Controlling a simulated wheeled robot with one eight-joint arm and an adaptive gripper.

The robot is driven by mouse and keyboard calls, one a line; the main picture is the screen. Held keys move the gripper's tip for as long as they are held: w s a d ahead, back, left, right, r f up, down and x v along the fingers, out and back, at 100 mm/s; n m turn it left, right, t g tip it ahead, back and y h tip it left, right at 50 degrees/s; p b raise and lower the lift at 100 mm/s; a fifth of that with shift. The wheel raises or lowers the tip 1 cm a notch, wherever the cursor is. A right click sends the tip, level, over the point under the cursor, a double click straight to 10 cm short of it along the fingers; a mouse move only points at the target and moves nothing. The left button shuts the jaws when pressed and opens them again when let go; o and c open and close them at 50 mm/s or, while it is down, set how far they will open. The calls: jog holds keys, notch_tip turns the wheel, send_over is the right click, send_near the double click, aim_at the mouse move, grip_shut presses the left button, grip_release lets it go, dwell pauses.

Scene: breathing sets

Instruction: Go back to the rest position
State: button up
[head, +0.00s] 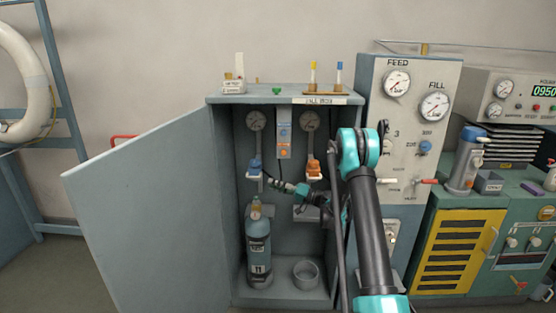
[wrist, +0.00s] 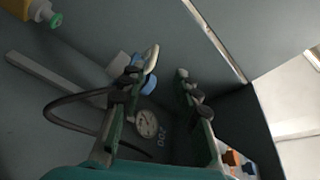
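My gripper (head: 285,187) is inside the open cabinet (head: 222,160) in the head view, in front of the back wall and below the blue fitting (head: 256,165). In the wrist view my gripper (wrist: 168,68) has its two fingers spread apart, with nothing visible between the tips. A gauge (wrist: 146,123) and a dark hose (wrist: 65,108) show behind the fingers. A blue part (wrist: 148,83) is partly hidden by the left finger; I cannot tell whether they touch. An orange fitting (head: 314,168) hangs to the right of my gripper in the head view.
The cabinet door (head: 140,205) stands open to the left. A dark cylinder (head: 258,250) and a small bowl (head: 306,273) stand on the cabinet floor below my gripper. A gauge panel (head: 408,130) stands close on the right, beside a green and yellow cabinet (head: 462,250).

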jog(key=s+d+r+g+h, duration=0.15)
jog(key=s+h, duration=0.25)
jog(key=s, duration=0.5)
jog(key=s+d+r+g+h, duration=0.15)
jog(key=s+h, duration=0.25)
jog(key=s, duration=0.6)
jog(key=s+d+f+h, duration=0.1)
jog(key=s+d+h, duration=0.2)
jog(key=s+d, duration=0.3)
jog(key=s+d+f+m+h, duration=0.1)
jog(key=s+d, duration=0.5)
jog(key=s, duration=0.6)
jog(key=s+d+f+m+h, duration=0.1)
jog(key=s+d+f+h, duration=0.2)
jog(key=s+d+h, duration=0.3)
jog(key=s, duration=0.3)
jog(key=shift+s+f, duration=0.15)
jog(key=shift+s, duration=0.05)
